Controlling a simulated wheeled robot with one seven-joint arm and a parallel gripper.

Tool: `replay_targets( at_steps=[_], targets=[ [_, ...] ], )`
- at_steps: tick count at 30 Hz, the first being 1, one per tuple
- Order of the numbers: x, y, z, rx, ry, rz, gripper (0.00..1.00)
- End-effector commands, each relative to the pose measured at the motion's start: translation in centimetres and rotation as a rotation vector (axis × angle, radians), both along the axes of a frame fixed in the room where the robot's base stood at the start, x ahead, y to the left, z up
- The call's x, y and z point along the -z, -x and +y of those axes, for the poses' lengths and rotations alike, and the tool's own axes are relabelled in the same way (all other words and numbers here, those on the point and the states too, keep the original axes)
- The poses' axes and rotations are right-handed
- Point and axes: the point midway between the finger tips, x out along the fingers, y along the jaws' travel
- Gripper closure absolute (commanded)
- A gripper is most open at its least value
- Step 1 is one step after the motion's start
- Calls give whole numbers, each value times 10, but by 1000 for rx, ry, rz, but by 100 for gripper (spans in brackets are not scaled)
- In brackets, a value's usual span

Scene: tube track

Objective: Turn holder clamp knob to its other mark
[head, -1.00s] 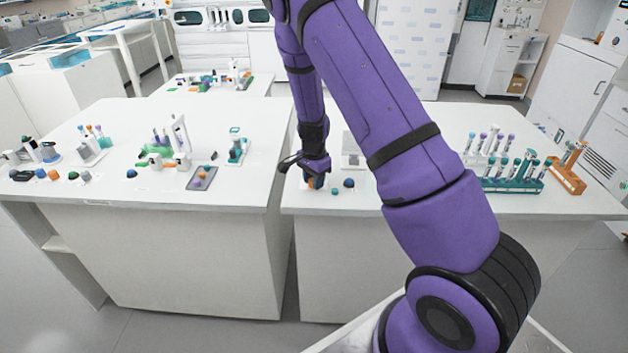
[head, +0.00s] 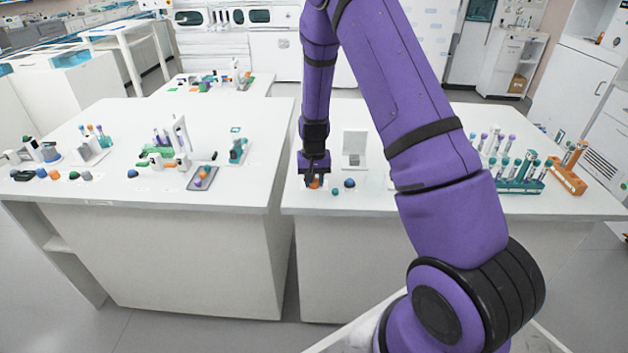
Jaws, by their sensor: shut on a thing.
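My gripper (head: 314,179) points down at the front left of the right bench. It is shut on a small orange knob (head: 315,184), which shows only partly between and below the fingers. Any mark on the knob is too small or hidden to make out. A white holder-like block with an upright back plate (head: 354,148) stands behind and to the right of my gripper. I cannot tell whether the knob belongs to it.
A teal knob (head: 334,191) and a dark blue knob (head: 349,183) sit close to the right of my gripper. Teal tube racks (head: 520,186) and an orange rack (head: 566,178) stand at the right. The left bench (head: 120,235) holds more lab items, across a narrow gap.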

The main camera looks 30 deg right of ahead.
Motion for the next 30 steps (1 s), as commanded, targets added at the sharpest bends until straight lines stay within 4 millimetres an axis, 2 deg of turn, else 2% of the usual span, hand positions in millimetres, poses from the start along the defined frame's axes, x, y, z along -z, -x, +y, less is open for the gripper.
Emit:
replay_targets(
  at_steps=[9,26,27,30],
  targets=[
    [0,-1,0,-131,0,-1,93],
    [0,0,0,-161,0,-1,93],
    [0,0,0,-161,0,-1,65],
    [0,0,0,-161,0,0,44]
  ],
)
